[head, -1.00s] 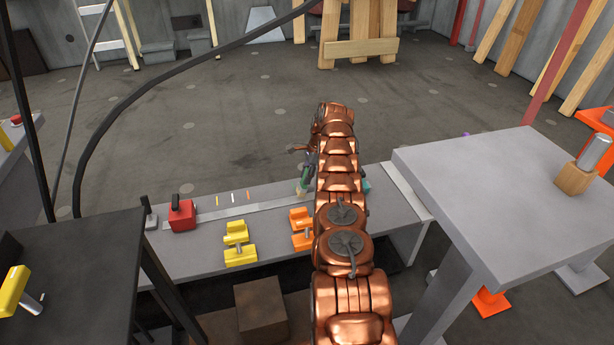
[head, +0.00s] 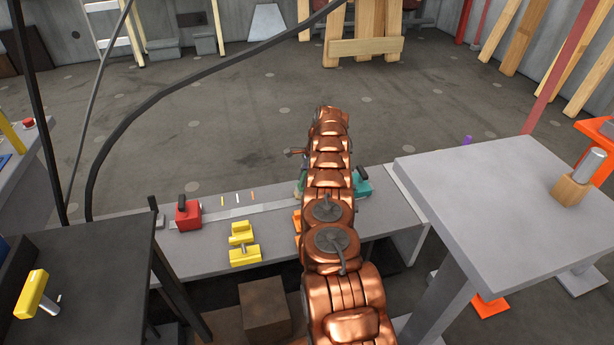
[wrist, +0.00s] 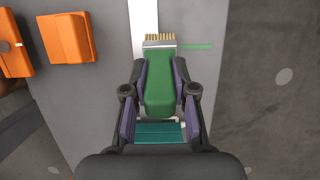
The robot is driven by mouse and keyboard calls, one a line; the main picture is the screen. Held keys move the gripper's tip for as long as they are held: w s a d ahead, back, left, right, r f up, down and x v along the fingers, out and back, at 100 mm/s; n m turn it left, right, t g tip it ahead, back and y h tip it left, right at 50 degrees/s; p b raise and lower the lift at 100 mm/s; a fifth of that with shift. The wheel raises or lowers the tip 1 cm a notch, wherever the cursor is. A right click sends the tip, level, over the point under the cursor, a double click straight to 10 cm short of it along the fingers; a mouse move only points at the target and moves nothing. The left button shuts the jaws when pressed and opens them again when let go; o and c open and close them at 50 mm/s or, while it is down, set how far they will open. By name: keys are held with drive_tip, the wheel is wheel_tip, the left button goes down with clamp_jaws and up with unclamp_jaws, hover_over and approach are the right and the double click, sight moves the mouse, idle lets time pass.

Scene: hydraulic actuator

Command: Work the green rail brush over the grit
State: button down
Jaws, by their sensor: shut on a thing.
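The green rail brush (wrist: 160,90) is in my gripper (wrist: 160,76), its handle between the two purple-padded fingers in the wrist view. Its metal collar and tan bristles (wrist: 160,37) point to the top of that view, over the edge of the pale rail strip (wrist: 145,18). I cannot tell whether the bristles touch the surface. A bit of green beside my arm in the head view (head: 301,180) seems to be the brush. My arm hides most of it and the gripper there. I cannot make out any grit. A short green mark (wrist: 197,47) lies right of the bristles.
A teal block (head: 362,185) stands on the grey bench (head: 195,258) right of my arm. A red block (head: 188,212), a yellow clamp-like piece (head: 243,245) and orange pieces (wrist: 67,38) are also on it. A raised grey table (head: 470,190) stands at the right.

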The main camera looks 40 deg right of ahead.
drive_tip(key=shift+s+d+f+b, duration=0.15)
drive_tip(key=shift+d+b, duration=0.4)
drive_tip(key=shift+b, duration=0.35)
drive_tip(key=shift+s+d+b, duration=0.3)
drive_tip(key=shift+d+b, duration=0.15)
drive_tip(key=shift+b, duration=0.25)
drive_tip(key=shift+r, duration=0.2)
drive_tip(key=shift+w+a+p, duration=0.25)
drive_tip(key=shift+a+p, duration=0.2)
drive_tip(key=shift+a, duration=0.05)
drive_tip(key=shift+w+a+p, duration=0.25)
drive_tip(key=shift+a+p, duration=0.15)
drive_tip(key=shift+a, duration=0.1)
drive_tip(key=shift+s+d+f+b, duration=0.2)
drive_tip(key=shift+s+d+b, duration=0.1)
drive_tip(key=shift+d+b, duration=0.35)
drive_tip(key=shift+s+d+b, duration=0.3)
drive_tip(key=shift+d, duration=0.15)
drive_tip(key=shift+w+a+r+p, duration=0.1)
drive_tip(key=shift+w+a+p, duration=0.2)
drive_tip(key=shift+a+p, duration=0.35)
